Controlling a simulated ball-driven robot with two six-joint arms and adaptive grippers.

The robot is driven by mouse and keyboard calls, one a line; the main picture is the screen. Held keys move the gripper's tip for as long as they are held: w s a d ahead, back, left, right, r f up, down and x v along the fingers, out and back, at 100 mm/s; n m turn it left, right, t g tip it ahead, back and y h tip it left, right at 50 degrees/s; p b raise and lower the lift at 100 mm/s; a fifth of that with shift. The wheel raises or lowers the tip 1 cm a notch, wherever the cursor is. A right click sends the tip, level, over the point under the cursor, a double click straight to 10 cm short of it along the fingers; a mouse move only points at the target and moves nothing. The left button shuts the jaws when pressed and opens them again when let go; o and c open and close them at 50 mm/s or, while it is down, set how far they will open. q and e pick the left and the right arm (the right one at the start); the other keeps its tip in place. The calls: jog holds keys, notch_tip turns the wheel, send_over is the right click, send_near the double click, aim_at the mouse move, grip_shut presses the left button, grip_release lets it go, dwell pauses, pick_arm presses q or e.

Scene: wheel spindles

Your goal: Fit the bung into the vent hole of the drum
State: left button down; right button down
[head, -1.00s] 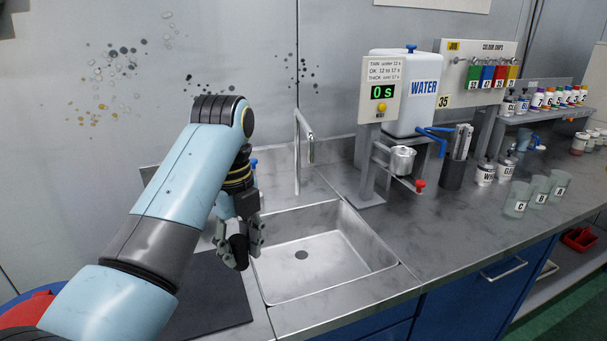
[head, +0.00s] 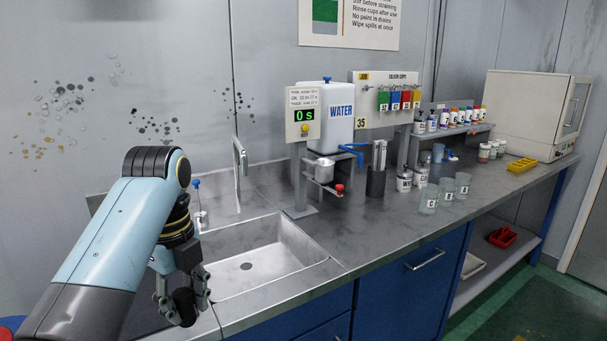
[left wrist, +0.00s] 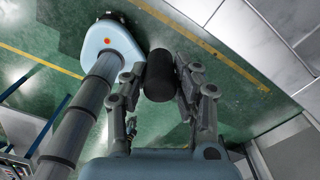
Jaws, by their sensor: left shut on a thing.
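My left gripper (head: 184,300) is shut on a black, rounded piece, which I take to be the bung (left wrist: 160,76). In the left wrist view the bung is a dark cylinder between the two fingers (left wrist: 160,88), above the green floor. No vent hole shows. My right gripper is out of view.
A counter with a sink (head: 262,262) and tap (head: 239,160) lies beside the gripper. Further right stand a water tank (head: 328,120), labelled cups (head: 446,192), paint bottles and a beige oven (head: 530,112). Green floor is clear at the lower right.

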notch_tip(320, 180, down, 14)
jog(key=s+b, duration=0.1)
jog(key=b, duration=1.1)
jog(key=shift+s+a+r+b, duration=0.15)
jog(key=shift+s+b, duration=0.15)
jog(key=shift+b, duration=0.1)
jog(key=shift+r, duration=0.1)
